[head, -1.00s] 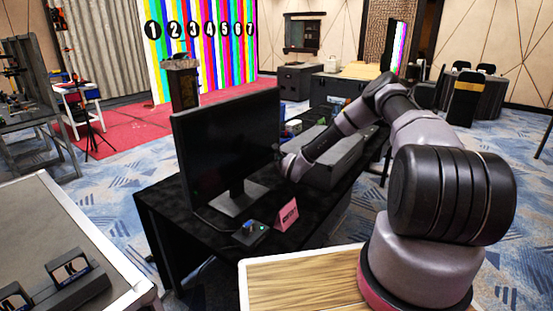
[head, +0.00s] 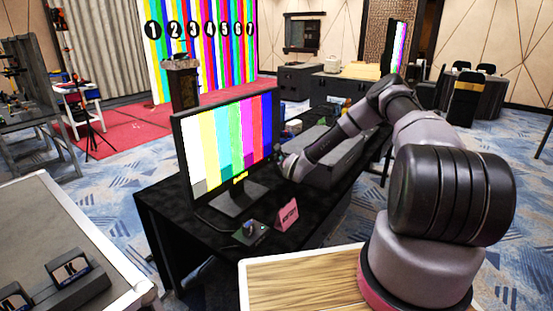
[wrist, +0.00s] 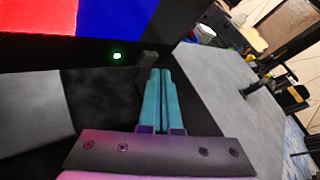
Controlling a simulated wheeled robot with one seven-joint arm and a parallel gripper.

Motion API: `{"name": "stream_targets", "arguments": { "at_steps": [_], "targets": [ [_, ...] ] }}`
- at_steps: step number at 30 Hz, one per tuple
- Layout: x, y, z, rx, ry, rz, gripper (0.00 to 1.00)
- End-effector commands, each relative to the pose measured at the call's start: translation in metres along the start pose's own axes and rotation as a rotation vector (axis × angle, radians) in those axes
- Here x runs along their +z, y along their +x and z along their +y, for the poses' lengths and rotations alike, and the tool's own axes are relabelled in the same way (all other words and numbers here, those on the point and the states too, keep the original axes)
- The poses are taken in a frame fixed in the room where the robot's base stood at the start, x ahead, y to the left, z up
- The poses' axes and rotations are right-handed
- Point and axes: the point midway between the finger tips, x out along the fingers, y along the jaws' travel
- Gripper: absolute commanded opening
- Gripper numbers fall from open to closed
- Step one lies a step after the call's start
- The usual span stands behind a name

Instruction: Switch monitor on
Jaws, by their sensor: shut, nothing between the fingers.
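The monitor (head: 227,145) stands on the black table and its screen shows vertical colour bars. In the wrist view the lower right part of its screen (wrist: 115,14) shows red and blue. A small green light (wrist: 117,56) glows on its lower bezel. My gripper (wrist: 160,72) is shut and empty, its teal fingers side by side just below the monitor's lower right corner, right of the green light. I cannot tell whether the fingertips touch the monitor. In the head view my gripper is mostly hidden at the monitor's right edge.
A pink card (head: 287,214) and a small dark board (head: 250,232) lie in front of the monitor on the black table (head: 170,222). A long grey case (head: 335,160) sits right of my wrist. A large numbered colour-bar wall (head: 205,50) stands behind.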

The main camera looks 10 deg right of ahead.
Motion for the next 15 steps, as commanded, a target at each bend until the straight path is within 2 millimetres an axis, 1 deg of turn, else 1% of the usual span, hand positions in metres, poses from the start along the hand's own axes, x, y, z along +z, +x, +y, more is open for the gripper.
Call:
{"name": "stream_targets", "arguments": {
  "at_steps": [5, 15],
  "targets": [
    [-0.005, -0.005, -0.005, -0.002, 0.0, 0.002, 0.0],
    [-0.022, -0.029, -0.022, -0.001, 0.0, 0.002, 0.0]
  ]
}}
